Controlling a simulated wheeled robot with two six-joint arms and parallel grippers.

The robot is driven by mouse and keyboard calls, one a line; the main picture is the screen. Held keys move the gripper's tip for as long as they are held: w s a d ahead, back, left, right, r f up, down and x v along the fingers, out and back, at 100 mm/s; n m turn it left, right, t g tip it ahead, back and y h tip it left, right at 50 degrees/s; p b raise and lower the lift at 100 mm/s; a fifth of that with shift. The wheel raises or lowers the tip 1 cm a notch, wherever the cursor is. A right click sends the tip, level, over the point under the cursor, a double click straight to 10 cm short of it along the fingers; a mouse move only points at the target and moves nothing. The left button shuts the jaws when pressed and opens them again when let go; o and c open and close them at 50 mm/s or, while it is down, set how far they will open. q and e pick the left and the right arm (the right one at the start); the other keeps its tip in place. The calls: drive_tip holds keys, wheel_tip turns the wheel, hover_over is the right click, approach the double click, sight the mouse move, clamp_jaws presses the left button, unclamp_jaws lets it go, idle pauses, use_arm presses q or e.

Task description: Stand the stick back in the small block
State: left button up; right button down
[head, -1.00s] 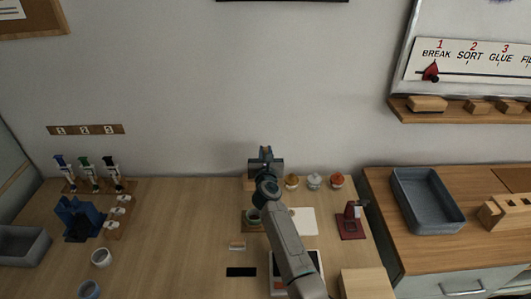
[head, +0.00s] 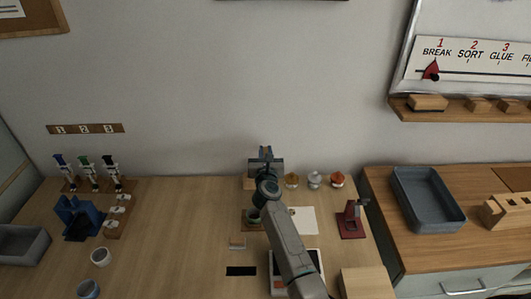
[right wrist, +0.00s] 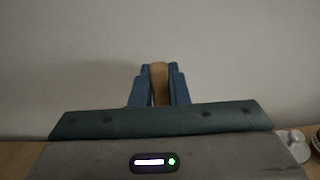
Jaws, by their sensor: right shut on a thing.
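My right gripper (head: 265,153) is near the wall at the back of the table, at the end of the arm that rises through the middle of the head view. In the right wrist view its blue fingers (right wrist: 159,88) are shut on a brown wooden stick (right wrist: 160,82), which stands upright between them. The stick's lower end is hidden behind the gripper body. A small wooden block (head: 248,184) shows partly beside the gripper at the back edge; I cannot tell whether the stick touches it. My left gripper is not in view.
Several small jars (head: 314,180) stand just right of the gripper. A blue rack (head: 77,217) is at the left. The table's left middle is clear.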

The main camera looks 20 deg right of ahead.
drive_tip(key=shift+f+b, duration=2.25)
drive_tip(key=shift+f, duration=0.3)
idle(1.2)
drive_tip(key=c, duration=1.3)
unclamp_jaws()
drive_tip(key=shift+p+v, duration=0.9)
drive_tip(key=shift+v, duration=1.65)
